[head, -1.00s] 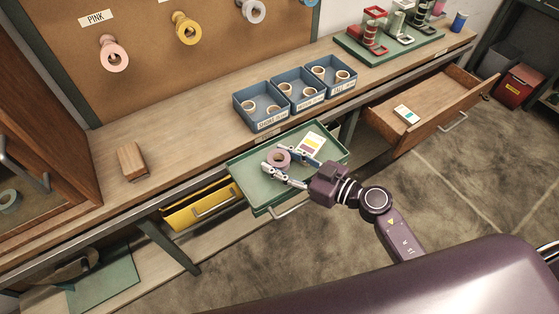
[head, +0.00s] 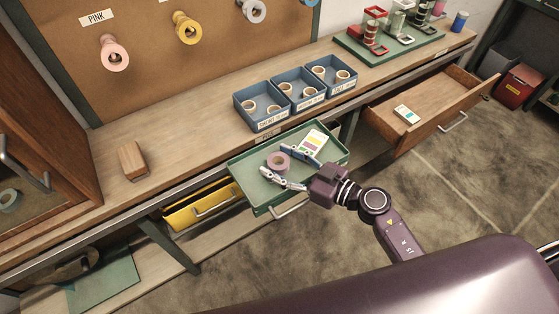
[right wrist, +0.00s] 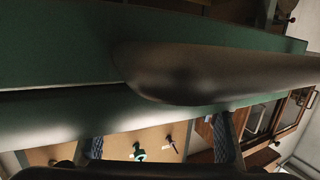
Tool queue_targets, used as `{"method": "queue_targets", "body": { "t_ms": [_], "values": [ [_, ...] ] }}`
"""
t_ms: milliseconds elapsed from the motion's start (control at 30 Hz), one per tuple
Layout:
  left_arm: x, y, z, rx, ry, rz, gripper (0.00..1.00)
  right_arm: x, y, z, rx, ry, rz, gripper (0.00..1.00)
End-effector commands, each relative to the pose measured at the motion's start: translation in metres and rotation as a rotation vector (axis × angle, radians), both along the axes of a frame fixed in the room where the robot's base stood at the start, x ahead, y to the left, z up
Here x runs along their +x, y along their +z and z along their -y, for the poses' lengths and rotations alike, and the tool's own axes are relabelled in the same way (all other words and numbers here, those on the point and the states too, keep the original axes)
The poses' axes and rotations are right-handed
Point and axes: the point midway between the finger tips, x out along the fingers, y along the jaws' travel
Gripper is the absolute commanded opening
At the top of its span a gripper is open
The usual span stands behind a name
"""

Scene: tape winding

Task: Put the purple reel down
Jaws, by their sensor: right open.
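The purple reel (head: 278,161), a small mauve ring with a pale hole, appears in the head view at the left part of the green drawer (head: 250,189). My right gripper (head: 275,160) is open, one finger on each side of the reel with visible gaps. The reel seems to rest on the drawer floor. In the right wrist view the spread fingers of my right gripper (right wrist: 160,140) show at the bottom, but I cannot make out the reel there. My left gripper is not in view.
A card with coloured stripes (head: 313,142) lies in the green drawer, right of the reel. Blue trays (head: 262,125) with pale rings stand on the bench behind. A yellow drawer (head: 200,212) is at the left, and an open wooden drawer (head: 435,115) at the right.

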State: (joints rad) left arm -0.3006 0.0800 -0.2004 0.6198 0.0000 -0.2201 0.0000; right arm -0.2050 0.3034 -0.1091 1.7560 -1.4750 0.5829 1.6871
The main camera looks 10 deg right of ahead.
Motion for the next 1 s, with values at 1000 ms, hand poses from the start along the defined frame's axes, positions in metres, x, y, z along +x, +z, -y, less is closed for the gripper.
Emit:
{"method": "queue_targets", "body": {
  "t_ms": [1000],
  "values": [
    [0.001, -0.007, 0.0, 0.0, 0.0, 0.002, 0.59, -0.089, 0.027, 0.08, -0.004, 0.002, -0.005, 0.59]
  ]
}}
